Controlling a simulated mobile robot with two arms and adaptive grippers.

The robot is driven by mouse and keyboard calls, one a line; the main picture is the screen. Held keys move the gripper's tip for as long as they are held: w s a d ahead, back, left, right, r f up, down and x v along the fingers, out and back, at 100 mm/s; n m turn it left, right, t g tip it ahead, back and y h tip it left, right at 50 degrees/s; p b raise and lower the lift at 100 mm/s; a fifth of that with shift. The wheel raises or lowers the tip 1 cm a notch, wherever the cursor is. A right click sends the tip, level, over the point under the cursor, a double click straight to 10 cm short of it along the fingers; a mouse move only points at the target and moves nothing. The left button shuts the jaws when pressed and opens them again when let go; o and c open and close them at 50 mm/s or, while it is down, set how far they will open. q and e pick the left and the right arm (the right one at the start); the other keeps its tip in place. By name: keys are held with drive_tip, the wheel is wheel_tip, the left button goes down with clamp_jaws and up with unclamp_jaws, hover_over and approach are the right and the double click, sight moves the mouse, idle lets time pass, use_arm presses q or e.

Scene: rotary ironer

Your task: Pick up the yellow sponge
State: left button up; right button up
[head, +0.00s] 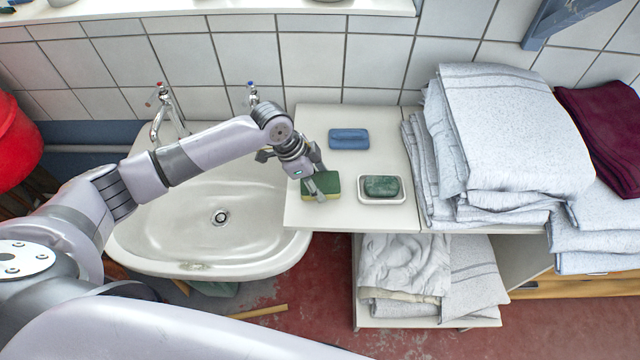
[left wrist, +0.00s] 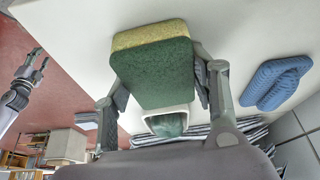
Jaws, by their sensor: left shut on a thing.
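The yellow sponge (head: 326,184) has a dark green scouring side and is at the left part of the white shelf top, close to the sink. My left gripper (head: 320,187) is shut on it, with one finger on each side. In the left wrist view the sponge (left wrist: 153,62) fills the space between the two fingers. I cannot tell whether it touches the shelf or is slightly above it. My right gripper (left wrist: 38,66) shows small at the left of the left wrist view, fingers apart and empty. It is not seen in the head view.
A green soap (head: 381,186) in a white dish (head: 382,201) lies right of the sponge. A blue sponge-like block (head: 348,139) lies behind. Folded towels (head: 500,130) are stacked at the right. The sink (head: 150,225) is at the left, with two taps.

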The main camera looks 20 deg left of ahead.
sight(318, 182)
use_arm(q)
drive_tip(key=shift+r, duration=0.35)
wheel_tip(318, 182, up, 20)
drive_tip(key=b, duration=0.3)
drive_tip(key=shift+f, duration=0.1)
